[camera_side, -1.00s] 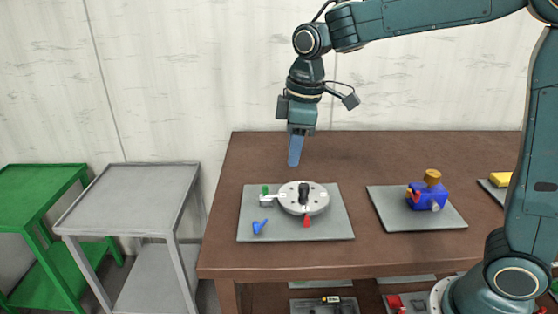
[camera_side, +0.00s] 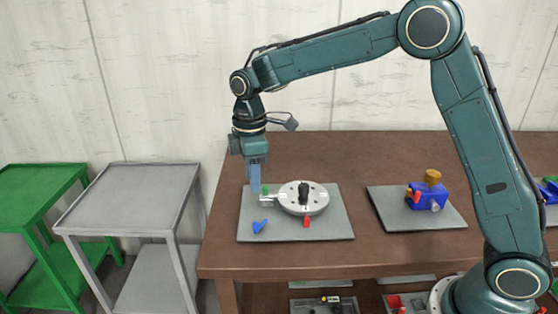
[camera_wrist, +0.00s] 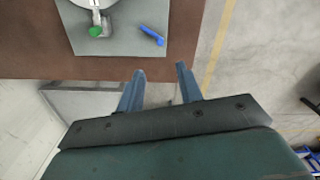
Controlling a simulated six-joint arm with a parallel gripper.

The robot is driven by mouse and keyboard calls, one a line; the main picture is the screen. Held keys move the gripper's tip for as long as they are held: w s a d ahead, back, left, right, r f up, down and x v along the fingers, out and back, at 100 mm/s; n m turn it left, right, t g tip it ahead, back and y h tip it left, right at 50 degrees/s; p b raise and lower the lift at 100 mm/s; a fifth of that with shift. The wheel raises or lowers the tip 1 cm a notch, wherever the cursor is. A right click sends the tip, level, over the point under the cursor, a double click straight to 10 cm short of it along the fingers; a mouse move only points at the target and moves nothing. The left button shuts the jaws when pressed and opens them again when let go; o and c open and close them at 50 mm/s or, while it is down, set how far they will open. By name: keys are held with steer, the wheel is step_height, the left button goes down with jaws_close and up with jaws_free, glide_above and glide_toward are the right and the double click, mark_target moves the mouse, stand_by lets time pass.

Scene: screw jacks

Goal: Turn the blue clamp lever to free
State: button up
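The blue clamp lever (camera_side: 259,226) is at the front left of a grey plate, beside a round metal disc (camera_side: 316,203). In the wrist view the blue lever (camera_wrist: 153,36) lies slanted near the plate's edge. My gripper (camera_side: 254,188) hangs fingers down near the plate's back left, apart from the lever. In the wrist view its two fingers (camera_wrist: 160,72) are spread with nothing between them, and the lever is beyond the fingertips. The side view does not show the finger gap. A green-tipped clamp (camera_side: 266,191) stands at the disc's left.
The grey plate (camera_side: 335,228) lies on the brown table (camera_side: 340,156). A black knob (camera_side: 304,188) rises from the disc, and a red lever (camera_side: 306,221) is at its front. A second plate (camera_side: 445,220) bears a blue vise-like block (camera_side: 432,199). A grey side table (camera_side: 130,195) stands left.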

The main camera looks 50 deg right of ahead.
mark_target(256, 223)
step_height(256, 223, down, 14)
steer(key=shift+r, duration=0.2)
stand_by(0.5)
steer(key=shift+c, duration=0.3)
jaws_close()
